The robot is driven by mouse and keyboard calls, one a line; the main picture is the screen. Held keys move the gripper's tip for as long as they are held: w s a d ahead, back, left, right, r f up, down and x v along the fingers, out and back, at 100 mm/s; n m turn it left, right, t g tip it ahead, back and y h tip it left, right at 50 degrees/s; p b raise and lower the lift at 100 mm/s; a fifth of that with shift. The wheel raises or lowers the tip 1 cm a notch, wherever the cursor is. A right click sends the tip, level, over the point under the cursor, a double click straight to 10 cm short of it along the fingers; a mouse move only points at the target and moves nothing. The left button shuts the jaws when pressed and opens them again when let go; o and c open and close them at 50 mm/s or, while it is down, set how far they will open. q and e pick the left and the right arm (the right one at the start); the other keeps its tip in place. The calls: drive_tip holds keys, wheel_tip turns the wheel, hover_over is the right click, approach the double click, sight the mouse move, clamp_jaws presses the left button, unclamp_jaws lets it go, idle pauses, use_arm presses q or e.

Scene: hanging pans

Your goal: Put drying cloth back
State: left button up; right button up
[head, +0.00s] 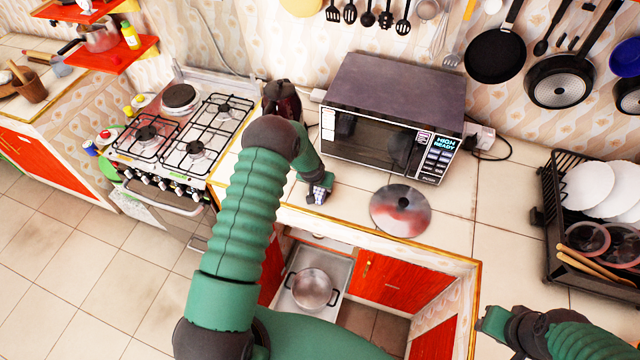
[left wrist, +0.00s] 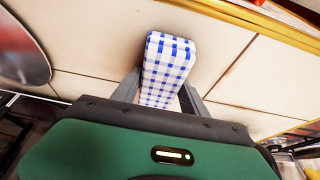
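The drying cloth (left wrist: 168,65) is a folded blue-and-white checked cloth, seen in the left wrist view between the two fingers of my left gripper (left wrist: 162,98). The fingers appear pressed against its sides. In the head view my left gripper (head: 319,192) is low over the tiled counter in front of the microwave, and only a small pale bit of the cloth shows there. I cannot tell whether the cloth touches the counter. My right gripper (head: 493,320) is at the lower right, away from the cloth; its finger opening is not clear.
A microwave (head: 385,115) stands behind my left gripper. A round metal lid (head: 400,210) lies to its right. A gas stove (head: 185,130) is at left, with something pale and patterned at its front. A dish rack (head: 553,215) stands at right. A pot (head: 312,288) sits below the counter.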

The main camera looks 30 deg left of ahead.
use_arm(q)
drive_tip(key=o, duration=0.4)
drive_tip(key=shift+r, duration=0.2)
drive_tip(key=b+v, duration=0.1)
drive_tip(key=v, duration=1)
drive_tip(key=shift+s+f+b, duration=0.1)
drive_tip(key=shift+s+b, duration=0.1)
drive_tip(key=shift+b, duration=0.15)
drive_tip(key=s+d+r+m, duration=0.1)
drive_tip(key=s+d+r, duration=0.4)
drive_tip(key=s+d, duration=0.3)
drive_tip(key=s+d+r+m+g+h, duration=0.1)
drive_tip(key=s+d+r, duration=0.5)
drive_tip(key=s, duration=0.6)
drive_tip(key=shift+s+d+r+m+g, duration=0.2)
drive_tip(key=shift+d+m+g, duration=0.15)
drive_tip(key=shift+d, duration=0.75)
